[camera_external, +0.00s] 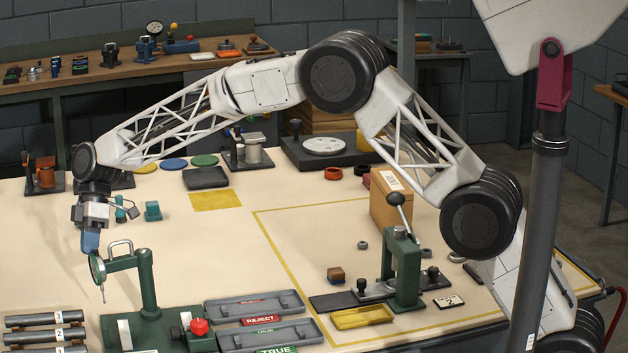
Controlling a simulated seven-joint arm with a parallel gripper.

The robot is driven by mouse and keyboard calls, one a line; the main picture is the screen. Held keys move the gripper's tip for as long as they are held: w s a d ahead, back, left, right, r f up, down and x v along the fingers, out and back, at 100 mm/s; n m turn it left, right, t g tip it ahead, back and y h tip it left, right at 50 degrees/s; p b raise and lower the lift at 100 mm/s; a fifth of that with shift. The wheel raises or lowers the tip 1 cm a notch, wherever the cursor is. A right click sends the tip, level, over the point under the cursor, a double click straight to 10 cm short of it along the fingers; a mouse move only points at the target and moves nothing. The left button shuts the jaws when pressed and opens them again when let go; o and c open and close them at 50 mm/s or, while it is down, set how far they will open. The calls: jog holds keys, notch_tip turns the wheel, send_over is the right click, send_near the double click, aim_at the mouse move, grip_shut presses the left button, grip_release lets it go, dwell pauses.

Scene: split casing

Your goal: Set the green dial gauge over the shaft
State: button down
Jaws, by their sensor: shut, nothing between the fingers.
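The green dial gauge (97,268) hangs from the side arm of a green stand (147,285) at the left front of the table. Its round face is seen nearly edge-on, and its thin stem points down. My gripper (90,243), with blue fingers, is shut just above the gauge, at its upper edge. I cannot tell whether the fingers touch it. Grey shafts lie at the lower left, marked 3 (32,319), 2 (44,337) and 1 (44,351). The lowest is cut by the picture's edge. The gauge is to the right of them and higher in the picture.
A red knob (199,327) stands beside the green stand. Grey trays marked REJECT (255,307) and TRUE (270,334) lie to its right. A green press (404,268) and a yellow tray (361,317) are further right. The table's middle is mostly clear.

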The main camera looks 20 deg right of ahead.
aim_at(97, 266)
jog(key=s+n+h, duration=0.1)
jog(key=s+n, duration=0.1)
jog(key=s+n+h, duration=0.1)
jog(key=s+n, duration=0.1)
jog(key=s, duration=0.1)
jog(key=s+d+n+h, duration=0.1)
jog(key=s+n, duration=0.1)
jog(key=n, duration=0.1)
jog(key=shift+s+g+h, duration=0.25)
jog(key=shift+g+h, duration=0.05)
jog(key=s+d+n+t+h, duration=0.1)
jog(key=s+d+n+h, duration=0.2)
jog(key=s+d+n, duration=0.2)
jog(key=shift+s+d+n+t, duration=0.3)
jog(key=shift+s+d+n, duration=0.1)
jog(key=shift+d+n, duration=0.55)
jog(key=shift+f, duration=0.25)
jog(key=shift+s+a, duration=0.1)
jog(key=shift+a, duration=0.05)
